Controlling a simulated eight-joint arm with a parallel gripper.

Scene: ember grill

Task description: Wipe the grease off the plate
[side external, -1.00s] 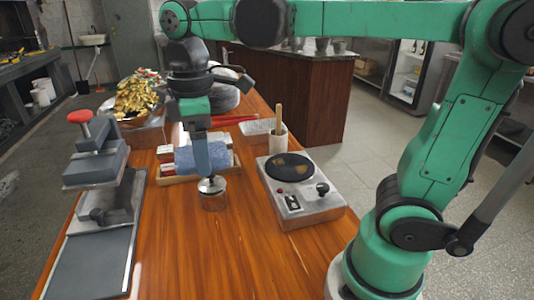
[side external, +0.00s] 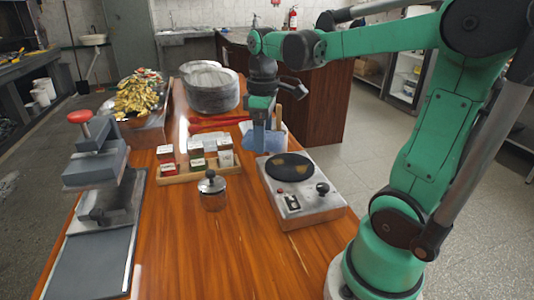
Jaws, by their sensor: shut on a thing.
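The plate (side external: 291,160) is a round black disc on a silver hot-plate unit (side external: 296,205), right of the table's middle. Yellow-brown grease patches (side external: 281,161) show on its surface. My gripper (side external: 263,127) is shut on a light blue cloth (side external: 275,144). The cloth hangs just behind and left of the plate and its lower edge is close to the plate. I cannot tell whether it touches the unit's far edge.
A glass jar (side external: 212,190) and a wooden tray (side external: 198,175) of small boxes (side external: 196,150) stand left of the unit. The front tabletop is clear.

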